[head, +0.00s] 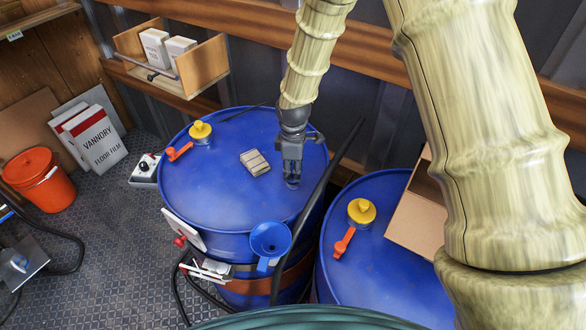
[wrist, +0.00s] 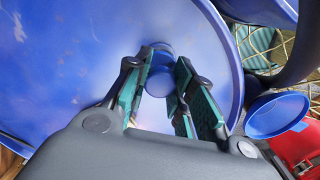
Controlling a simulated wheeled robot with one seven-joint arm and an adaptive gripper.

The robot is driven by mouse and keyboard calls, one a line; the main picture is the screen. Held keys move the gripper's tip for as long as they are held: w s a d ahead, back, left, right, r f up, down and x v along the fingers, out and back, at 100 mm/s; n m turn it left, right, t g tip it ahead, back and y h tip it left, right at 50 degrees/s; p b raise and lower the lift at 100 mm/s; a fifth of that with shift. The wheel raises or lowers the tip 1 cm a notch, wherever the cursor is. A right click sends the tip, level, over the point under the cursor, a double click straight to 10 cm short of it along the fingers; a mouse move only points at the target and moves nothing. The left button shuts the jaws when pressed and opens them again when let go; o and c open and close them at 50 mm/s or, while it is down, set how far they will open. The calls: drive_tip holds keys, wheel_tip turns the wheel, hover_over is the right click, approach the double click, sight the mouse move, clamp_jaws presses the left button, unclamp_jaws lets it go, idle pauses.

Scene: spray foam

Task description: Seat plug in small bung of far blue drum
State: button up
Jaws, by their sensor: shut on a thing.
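The far blue drum (head: 215,215) stands upright at centre left, and its lid also fills much of the wrist view (wrist: 70,70). My gripper (head: 292,182) points down over the right part of this lid, near the rim. In the wrist view my gripper (wrist: 157,68) has its green-padded fingers on either side of a small blue plug (wrist: 160,82), shut on it. A round blue edge shows just beyond the fingertips. The small bung itself is hidden under the gripper, and I cannot tell whether the plug is above it or in it.
A yellow-capped bung (head: 200,131), an orange lever (head: 180,151) and a tan block (head: 255,162) are on the far lid. A blue funnel (head: 270,240) hangs at its front rim. A black hose (head: 325,200) passes right of my gripper. Another blue drum (head: 375,265) stands nearer, with a cardboard box (head: 420,215).

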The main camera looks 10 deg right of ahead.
drive_tip(key=shift+f, duration=0.6)
drive_tip(key=o, duration=1.1)
drive_tip(key=shift+r, duration=0.1)
wheel_tip(320, 180, up, 12)
drive_tip(key=shift+f, duration=0.1)
drive_tip(key=shift+d, duration=0.1)
